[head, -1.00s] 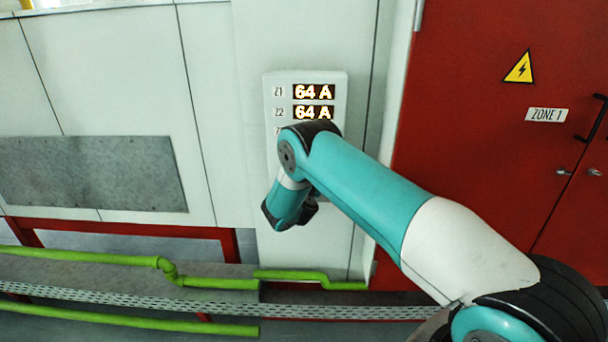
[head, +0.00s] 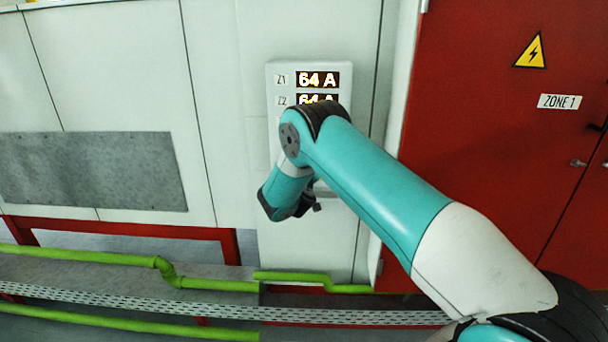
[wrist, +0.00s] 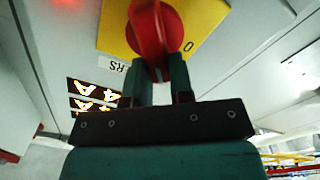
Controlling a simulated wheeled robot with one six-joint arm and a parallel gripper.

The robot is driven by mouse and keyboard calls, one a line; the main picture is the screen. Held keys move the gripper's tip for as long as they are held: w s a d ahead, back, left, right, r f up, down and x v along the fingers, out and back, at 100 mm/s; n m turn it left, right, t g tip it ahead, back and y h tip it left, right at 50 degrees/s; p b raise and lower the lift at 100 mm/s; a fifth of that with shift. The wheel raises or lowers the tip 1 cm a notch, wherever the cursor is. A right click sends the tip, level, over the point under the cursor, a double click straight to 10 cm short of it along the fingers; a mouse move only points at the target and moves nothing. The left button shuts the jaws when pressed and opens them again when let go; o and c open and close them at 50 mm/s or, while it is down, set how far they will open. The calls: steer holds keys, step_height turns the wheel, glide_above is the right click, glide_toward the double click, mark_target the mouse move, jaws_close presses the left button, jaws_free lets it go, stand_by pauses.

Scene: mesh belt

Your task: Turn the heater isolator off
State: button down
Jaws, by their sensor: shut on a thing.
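The heater isolator shows in the wrist view as a red rotary handle (wrist: 150,32) on a yellow plate (wrist: 116,30). An "O" mark is on the plate to the right of the handle. My gripper (wrist: 159,72) is shut on the red handle, one dark green finger on each side of it. The far part of the plate and its other marks are out of frame or hidden. In the head view my arm covers the isolator; the end of my gripper (head: 314,205) shows as a small dark part at the panel.
A pale panel (head: 280,69) carries amber displays (head: 318,80); Z1 reads 64 A, and Z2 is partly covered by my arm. A red door (head: 480,130) with a ZONE 1 sign (head: 560,101) stands at right.

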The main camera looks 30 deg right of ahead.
steer(key=n+b, duration=0.1)
steer(key=n, duration=0.2)
steer(key=f+n+b, duration=0.1)
steer(key=n, duration=0.2)
steer(key=a+n+b, duration=0.1)
steer(key=n, duration=0.3)
steer(key=shift+w+f, duration=0.3)
steer(key=shift+f, duration=0.1)
steer(key=shift+n, duration=0.3)
steer(key=c, duration=1)
jaws_free()
steer(key=shift+f, duration=0.1)
steer(key=b+v, duration=1.1)
steer(key=v, duration=0.6)
